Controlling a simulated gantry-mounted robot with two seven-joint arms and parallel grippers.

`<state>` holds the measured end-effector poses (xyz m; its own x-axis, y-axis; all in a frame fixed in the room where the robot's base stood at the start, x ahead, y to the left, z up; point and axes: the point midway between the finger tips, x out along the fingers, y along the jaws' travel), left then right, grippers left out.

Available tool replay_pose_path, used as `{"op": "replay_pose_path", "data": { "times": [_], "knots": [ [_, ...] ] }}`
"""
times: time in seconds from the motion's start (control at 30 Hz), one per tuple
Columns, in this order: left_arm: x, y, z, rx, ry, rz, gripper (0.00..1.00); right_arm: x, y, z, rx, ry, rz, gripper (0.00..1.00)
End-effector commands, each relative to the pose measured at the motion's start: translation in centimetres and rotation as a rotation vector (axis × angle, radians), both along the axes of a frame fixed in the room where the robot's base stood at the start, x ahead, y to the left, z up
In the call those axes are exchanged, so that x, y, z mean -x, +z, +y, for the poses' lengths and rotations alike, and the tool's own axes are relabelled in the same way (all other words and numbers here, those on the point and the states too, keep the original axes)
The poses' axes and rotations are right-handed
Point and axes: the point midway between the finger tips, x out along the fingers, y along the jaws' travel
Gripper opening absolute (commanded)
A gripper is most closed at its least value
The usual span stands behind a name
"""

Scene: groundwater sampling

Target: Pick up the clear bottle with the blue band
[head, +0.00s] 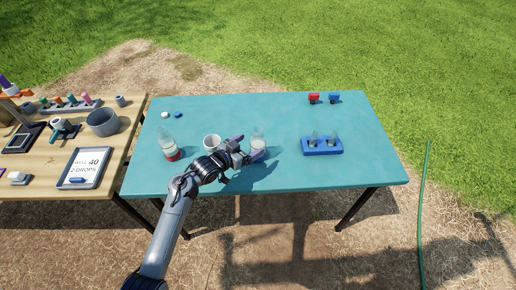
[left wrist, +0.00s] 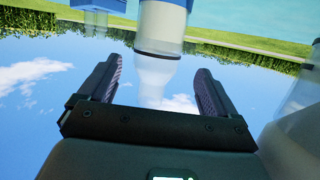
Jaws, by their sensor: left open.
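The clear bottle with the blue band (head: 259,139) stands upright on the teal table, near the middle front. In the left wrist view this bottle (left wrist: 162,30) appears upside down, with pale contents, a dark ring and its blue band at the top edge. My left gripper (head: 245,150) is at the bottle's near left side, jaws open. In the left wrist view the open fingers (left wrist: 157,72) lie on either side of the bottle's clear upper part, with gaps showing. The bottle's lower part is partly hidden by the gripper in the head view. My right gripper is not in view.
A white cup (head: 211,141) stands close left of my gripper, and a red-banded bottle (head: 168,142) farther left. A blue rack (head: 322,147) with clear vessels is to the right. Red (head: 314,98) and blue (head: 334,98) items sit at the back. The teal table's (head: 235,108) back middle is clear.

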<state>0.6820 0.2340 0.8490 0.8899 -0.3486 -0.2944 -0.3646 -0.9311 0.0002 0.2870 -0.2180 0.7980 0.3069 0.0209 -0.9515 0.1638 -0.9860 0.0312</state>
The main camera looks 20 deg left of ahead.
Motion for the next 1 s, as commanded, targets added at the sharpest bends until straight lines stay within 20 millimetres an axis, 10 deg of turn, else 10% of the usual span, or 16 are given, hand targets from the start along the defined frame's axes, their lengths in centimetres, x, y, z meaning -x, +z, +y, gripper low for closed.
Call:
{"op": "replay_pose_path", "data": {
  "times": [1.0],
  "knots": [
    [-6.1, -2.0, -2.9, -0.001, 0.000, 0.001, 0.92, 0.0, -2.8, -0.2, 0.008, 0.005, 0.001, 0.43]
  ]
}}
